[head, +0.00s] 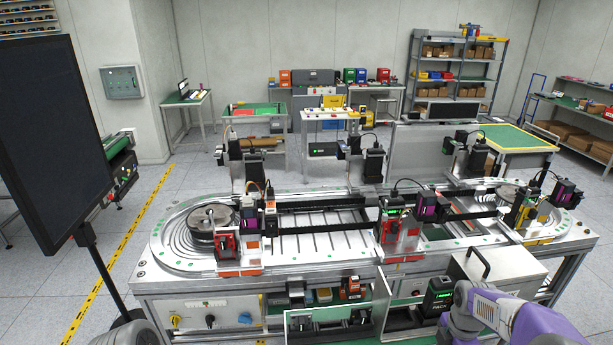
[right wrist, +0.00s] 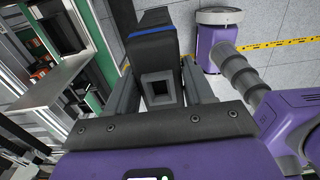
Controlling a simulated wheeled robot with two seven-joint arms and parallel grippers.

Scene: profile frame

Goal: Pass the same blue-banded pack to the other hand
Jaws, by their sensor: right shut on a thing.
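In the right wrist view, my right gripper (right wrist: 161,88) is shut on a dark pack with a blue band (right wrist: 152,48). The grey fingers lie on either side of the pack, and its far end sticks out beyond them. The blue band crosses the pack near that end. In the head view my purple right arm comes in at the bottom right, beside a black block marked PACK (head: 437,300). I cannot tell whether this block is the held pack. My left gripper is in neither view.
A workbench with an oval conveyor track (head: 320,225) and several small machines fills the middle. A grey case with a handle (head: 497,270) stands at its right front. Open shelves lie below. A dark screen (head: 50,140) stands at the left.

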